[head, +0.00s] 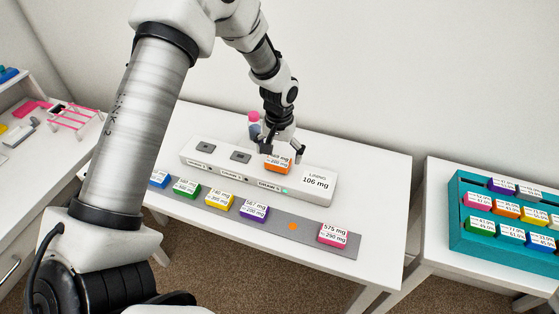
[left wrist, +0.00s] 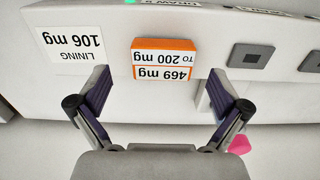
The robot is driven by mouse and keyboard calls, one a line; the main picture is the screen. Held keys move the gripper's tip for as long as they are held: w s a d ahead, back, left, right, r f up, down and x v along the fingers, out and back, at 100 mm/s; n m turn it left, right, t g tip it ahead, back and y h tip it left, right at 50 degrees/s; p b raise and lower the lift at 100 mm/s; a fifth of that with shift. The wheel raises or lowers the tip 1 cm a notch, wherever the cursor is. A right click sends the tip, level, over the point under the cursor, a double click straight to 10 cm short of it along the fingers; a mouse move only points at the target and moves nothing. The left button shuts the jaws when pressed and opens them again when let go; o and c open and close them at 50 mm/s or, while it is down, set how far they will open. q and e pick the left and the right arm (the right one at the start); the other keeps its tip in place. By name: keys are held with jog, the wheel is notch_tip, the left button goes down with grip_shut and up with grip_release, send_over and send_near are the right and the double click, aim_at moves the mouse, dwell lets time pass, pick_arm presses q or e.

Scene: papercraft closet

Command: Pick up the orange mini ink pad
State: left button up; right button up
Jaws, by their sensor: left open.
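The orange mini ink pad (head: 277,163) sits on the right part of a long white stand, with a white label on it. In the left wrist view the orange pad (left wrist: 163,58) shows its label "469 mg to 200 mg". My left gripper (head: 283,150) is directly above and beside the pad. In the left wrist view its two fingers (left wrist: 155,92) are spread wide, one on each side of the pad and apart from it. Nothing is between the fingertips but the pad's near area. My right gripper is not in view.
The white stand (head: 317,203) has a "LINING 106 mg" label and two grey squares. A grey strip (head: 320,240) in front holds blue, green, yellow, purple and pink pads, with an orange spot bare. A pink-capped bottle (head: 254,124) stands behind. A teal rack (head: 457,240) is right.

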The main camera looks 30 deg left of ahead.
pick_arm(q)
jog(key=shift+a+f, duration=0.25)
jog(key=shift+f, duration=0.65)
jog(key=shift+s+d, duration=0.1)
jog(key=shift+d, duration=0.05)
jog(key=c, duration=1.2)
jog(key=shift+r, duration=0.15)
jog(key=shift+c, duration=0.2)
